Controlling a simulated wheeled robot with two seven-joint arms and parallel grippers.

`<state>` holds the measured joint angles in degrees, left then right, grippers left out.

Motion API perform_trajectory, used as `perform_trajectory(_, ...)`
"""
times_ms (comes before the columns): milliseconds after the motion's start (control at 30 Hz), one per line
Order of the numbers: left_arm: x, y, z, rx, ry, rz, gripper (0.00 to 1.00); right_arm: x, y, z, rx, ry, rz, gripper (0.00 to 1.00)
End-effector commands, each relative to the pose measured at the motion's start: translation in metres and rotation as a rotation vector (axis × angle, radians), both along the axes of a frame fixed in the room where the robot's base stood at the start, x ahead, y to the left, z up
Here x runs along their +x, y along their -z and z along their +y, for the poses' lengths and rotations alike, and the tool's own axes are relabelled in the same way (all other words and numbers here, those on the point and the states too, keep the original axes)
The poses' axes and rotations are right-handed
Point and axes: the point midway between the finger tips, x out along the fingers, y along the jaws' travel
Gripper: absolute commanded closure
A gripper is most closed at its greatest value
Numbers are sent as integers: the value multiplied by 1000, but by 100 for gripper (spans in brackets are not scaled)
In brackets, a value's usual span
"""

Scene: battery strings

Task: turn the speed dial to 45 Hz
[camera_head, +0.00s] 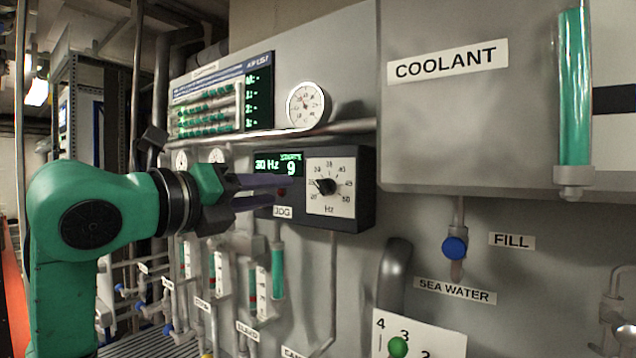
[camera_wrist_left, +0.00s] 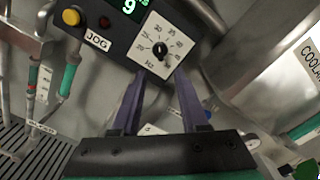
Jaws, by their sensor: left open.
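The speed dial (camera_head: 326,187) is a black knob on a white square plate marked from 20 to 50 Hz, on the right of a dark control box. It also shows in the wrist view (camera_wrist_left: 160,49). Its pointer is small, and I cannot read its exact mark. The green display (camera_head: 279,164) beside it reads 30 Hz and a large 9. My left gripper (camera_head: 280,187) reaches in from the left, its purple fingers in front of the box's left part. In the wrist view its open, empty fingers (camera_wrist_left: 160,76) point toward the dial, with the knob beyond the tips. My right gripper is out of view.
A JOG label (camera_head: 282,212) sits below the display; a yellow button (camera_wrist_left: 71,17) and a dark red button (camera_wrist_left: 104,22) are nearby. A pipe (camera_head: 300,138) and round gauge (camera_head: 306,104) are above. The coolant tank (camera_head: 470,130) juts out on the right.

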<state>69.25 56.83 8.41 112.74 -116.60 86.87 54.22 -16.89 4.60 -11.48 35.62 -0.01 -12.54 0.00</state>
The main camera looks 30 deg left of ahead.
Motion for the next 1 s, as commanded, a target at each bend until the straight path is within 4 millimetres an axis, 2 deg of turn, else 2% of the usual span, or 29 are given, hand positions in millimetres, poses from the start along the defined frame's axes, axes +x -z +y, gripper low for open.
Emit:
perform_trajectory(100, 34, -5, -5, -3, 5, 6, 56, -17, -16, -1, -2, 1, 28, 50)
perform_trajectory(167, 50, -5, -8, -2, 4, 6, 56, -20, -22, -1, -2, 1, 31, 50)
perform_trajectory(300, 83, -5, -13, -1, 3, 4, 56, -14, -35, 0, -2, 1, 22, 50)
perform_trajectory(400, 99, -4, -14, -2, 3, 3, 56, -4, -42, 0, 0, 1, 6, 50)
perform_trajectory(533, 108, -1, -15, 1, 1, 1, 56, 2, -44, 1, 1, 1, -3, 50)
perform_trajectory(733, 108, 0, -15, 1, 1, 1, 56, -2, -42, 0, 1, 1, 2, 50)
perform_trajectory(767, 108, 0, -15, 1, 1, 1, 64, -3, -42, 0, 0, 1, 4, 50)
perform_trajectory(800, 108, 0, -15, 1, 1, 1, 79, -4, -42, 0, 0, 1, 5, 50)
perform_trajectory(867, 108, 0, -15, 1, 1, 1, 100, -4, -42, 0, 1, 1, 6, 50)
perform_trajectory(1000, 108, 0, -15, 1, 1, 1, 100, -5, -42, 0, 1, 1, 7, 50)
